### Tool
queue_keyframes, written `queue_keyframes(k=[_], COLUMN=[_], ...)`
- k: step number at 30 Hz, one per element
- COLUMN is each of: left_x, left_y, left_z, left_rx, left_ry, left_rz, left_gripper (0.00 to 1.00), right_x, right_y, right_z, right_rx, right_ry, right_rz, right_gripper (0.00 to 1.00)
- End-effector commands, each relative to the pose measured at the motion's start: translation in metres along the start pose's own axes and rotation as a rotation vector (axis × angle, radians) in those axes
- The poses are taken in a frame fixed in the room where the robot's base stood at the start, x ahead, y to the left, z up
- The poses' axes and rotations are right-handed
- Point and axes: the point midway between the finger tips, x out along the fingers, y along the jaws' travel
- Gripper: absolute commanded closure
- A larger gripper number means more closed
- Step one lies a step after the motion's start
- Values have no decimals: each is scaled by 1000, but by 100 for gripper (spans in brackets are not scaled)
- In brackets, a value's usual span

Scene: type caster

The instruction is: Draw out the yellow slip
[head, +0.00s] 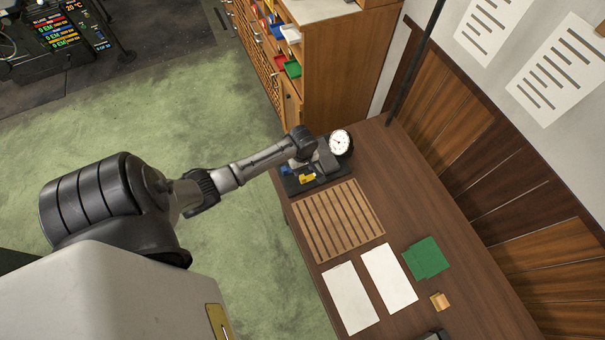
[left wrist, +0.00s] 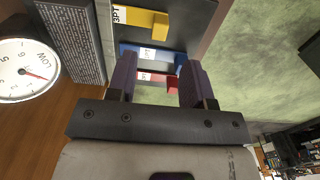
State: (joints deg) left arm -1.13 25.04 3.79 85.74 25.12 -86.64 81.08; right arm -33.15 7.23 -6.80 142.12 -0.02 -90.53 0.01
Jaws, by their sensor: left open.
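The yellow slip (left wrist: 150,22) lies at the top of the left wrist view, its white label reading "3PT" and its raised block at the right end. In the head view the yellow slip (head: 307,178) sits on the dark base at the table's far end. A blue slip (left wrist: 145,52) and a red slip (left wrist: 152,78) lie in the same row, nearer my gripper. My left gripper (left wrist: 158,64) is open, with its fingers apart over the blue and red slips and short of the yellow one. In the head view my left gripper (head: 305,160) covers part of the device.
A round dial gauge (head: 340,142) stands beside the slips; it also shows in the left wrist view (left wrist: 28,70). A slatted wooden rack (head: 338,218), white sheets (head: 388,278), green cards (head: 426,258) and a small wooden block (head: 439,301) lie along the table. A cabinet stands behind.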

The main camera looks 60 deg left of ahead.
Motion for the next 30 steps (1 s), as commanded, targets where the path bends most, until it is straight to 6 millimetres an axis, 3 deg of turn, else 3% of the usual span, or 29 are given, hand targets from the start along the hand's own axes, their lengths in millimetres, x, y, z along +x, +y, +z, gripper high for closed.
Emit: queue_keyframes(k=[6,12,19,30], left_x=[41,68,82,84], left_y=[0,0,0,0], left_z=[1,0,0,0], left_rx=[0,2,3,3], left_ry=[-1,0,1,1], left_rz=[-2,-1,0,1], left_gripper=[53,53,53,53], right_x=[4,8,10,10], right_y=[-2,-4,-4,-2], right_z=[1,2,3,4], right_rx=[5,9,9,2], right_ry=[1,1,1,-1], right_rz=[-5,-9,-9,-4], right_gripper=[57,57,57,57])
